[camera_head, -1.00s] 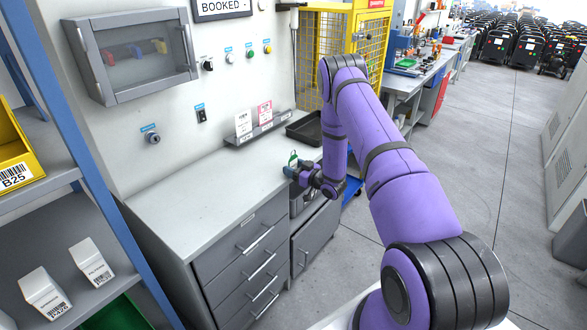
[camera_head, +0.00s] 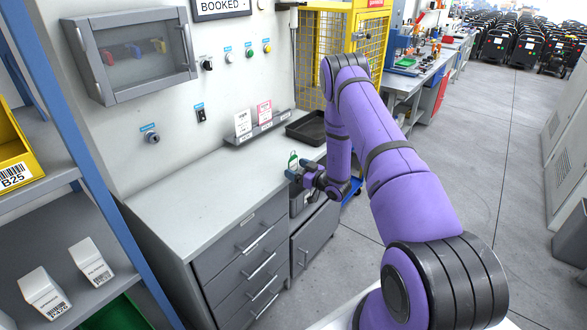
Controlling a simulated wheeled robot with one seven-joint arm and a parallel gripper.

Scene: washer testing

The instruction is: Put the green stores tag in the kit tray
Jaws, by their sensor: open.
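The green stores tag (camera_head: 293,160) stands out as a small green and white piece at the right part of the grey counter, just beyond my gripper. My gripper (camera_head: 290,170) is open at the counter's front edge, its fingers pointing left and close to the tag. I cannot tell from this view whether the fingers touch the tag or what the tag rests on. The black kit tray (camera_head: 306,133) lies at the back right of the counter, behind the tag, and looks empty. My purple arm hides part of its right side.
The counter (camera_head: 200,195) is clear at its left and middle. A rack with white and pink cards (camera_head: 264,116) stands along the wall. A yellow mesh cage (camera_head: 311,60) rises behind the tray. A blue-framed shelf (camera_head: 85,150) stands at the left.

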